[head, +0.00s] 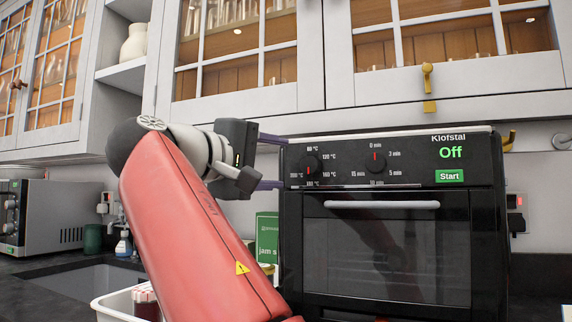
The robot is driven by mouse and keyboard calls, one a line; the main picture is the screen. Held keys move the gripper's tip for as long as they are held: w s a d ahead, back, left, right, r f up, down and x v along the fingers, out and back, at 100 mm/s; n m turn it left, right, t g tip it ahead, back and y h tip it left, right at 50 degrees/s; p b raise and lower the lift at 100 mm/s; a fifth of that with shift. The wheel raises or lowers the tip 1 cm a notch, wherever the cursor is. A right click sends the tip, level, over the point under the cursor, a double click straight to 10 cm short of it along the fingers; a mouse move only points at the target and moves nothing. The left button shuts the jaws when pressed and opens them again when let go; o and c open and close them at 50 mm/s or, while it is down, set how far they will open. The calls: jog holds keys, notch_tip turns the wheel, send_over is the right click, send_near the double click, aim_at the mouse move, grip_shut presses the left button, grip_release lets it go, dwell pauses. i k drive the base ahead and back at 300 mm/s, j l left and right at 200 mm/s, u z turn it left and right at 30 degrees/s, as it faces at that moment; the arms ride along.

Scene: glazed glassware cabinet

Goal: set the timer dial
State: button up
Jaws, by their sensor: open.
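The black oven (390,250) stands on the counter at the right, with its control panel along the top. The timer dial (377,163) is the right-hand knob, its red mark upright toward "0 min". The display (450,152) reads "Off" above a green Start button (449,176). My gripper (279,161) is at the panel's left edge, its two purple fingers spread apart and pointing right. I see nothing between them. It is well left of the timer dial; whether the fingertips touch the oven I cannot tell.
Glazed cabinets (245,105) with glassware hang above the oven. A microwave (42,222) stands at the far left beyond the sink (85,280). A white tray (112,305) and a green box (266,238) are left of the oven, near my arm.

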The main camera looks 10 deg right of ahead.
aim_at(375, 163)
jog(key=k+j, duration=0.2)
jog(key=j, duration=0.2)
jog(key=k+j, duration=0.2)
jog(key=j, duration=0.2)
jog(key=k+j, duration=0.2)
jog(key=j, duration=0.2)
